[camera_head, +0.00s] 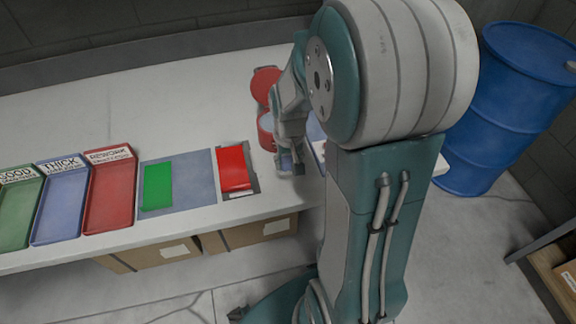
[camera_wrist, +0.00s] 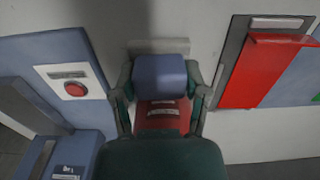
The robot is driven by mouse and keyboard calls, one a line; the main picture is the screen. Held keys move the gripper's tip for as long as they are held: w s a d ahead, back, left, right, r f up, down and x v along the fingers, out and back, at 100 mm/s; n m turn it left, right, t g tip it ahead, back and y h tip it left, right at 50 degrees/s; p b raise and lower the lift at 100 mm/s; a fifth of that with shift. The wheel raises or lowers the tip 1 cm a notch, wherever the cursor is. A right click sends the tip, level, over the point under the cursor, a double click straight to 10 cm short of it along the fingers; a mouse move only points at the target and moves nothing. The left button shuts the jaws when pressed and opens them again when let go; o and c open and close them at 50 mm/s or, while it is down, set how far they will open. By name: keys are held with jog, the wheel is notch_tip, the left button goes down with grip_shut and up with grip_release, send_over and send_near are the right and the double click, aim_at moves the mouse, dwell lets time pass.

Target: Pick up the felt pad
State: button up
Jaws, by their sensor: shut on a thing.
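My gripper (camera_head: 288,160) is low over the white table, right of the red panel. In the wrist view its two fingers (camera_wrist: 160,82) are closed on the sides of a blue-grey, soft-edged block, which I take to be the felt pad (camera_wrist: 160,72). The pad sits squarely between the fingertips. A red piece with a white label (camera_wrist: 158,112) shows just below the pad, partly hidden by my gripper. In the head view my gripper mostly hides the pad, and I cannot tell whether it touches the table.
A red panel (camera_head: 234,168) and a green panel (camera_head: 157,186) lie left of my gripper. Green (camera_head: 15,215), blue (camera_head: 58,210) and red (camera_head: 110,198) labelled trays stand farther left. A red round lid (camera_head: 265,83) is behind.

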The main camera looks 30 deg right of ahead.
jog(key=s+a+r, duration=0.3)
jog(key=s+r, duration=0.6)
jog(key=s, duration=0.4)
jog(key=shift+a, duration=0.4)
jog(key=o, duration=0.3)
jog(key=shift+c, duration=0.8)
